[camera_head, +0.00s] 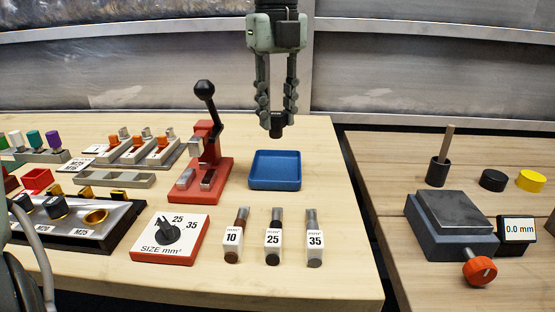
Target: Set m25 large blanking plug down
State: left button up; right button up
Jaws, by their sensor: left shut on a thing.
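My left gripper (277,116) hangs down at the top middle, its fingers shut on a small dark cylindrical piece, the m25 large blanking plug (277,129). The fingers hide its upper part. The tray looks empty. My right gripper is not in view.
A red lever press (211,180) stands just left of the tray. A black holder labelled M20 and M25 (75,237), a red-based size dial (168,239) and several labelled pieces (273,244) lie nearer. A gap separates the right table (380,170).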

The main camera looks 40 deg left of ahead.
aim_at(277, 128)
pick_arm(q)
notch_tip(277, 128, down, 5)
jog(key=shift+s+r, duration=0.1)
jog(key=shift+r, duration=0.1)
jog(key=shift+f, duration=0.55)
notch_tip(277, 128, down, 3)
jog(key=shift+f, duration=0.1)
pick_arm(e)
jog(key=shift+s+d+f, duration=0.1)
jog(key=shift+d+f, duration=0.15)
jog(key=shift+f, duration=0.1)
pick_arm(q)
jog(key=shift+f, duration=0.1)
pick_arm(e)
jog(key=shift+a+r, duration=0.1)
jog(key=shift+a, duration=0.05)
pick_arm(q)
jog(key=o, duration=0.9)
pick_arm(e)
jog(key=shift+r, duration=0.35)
pick_arm(q)
jog(key=shift+o, duration=0.2)
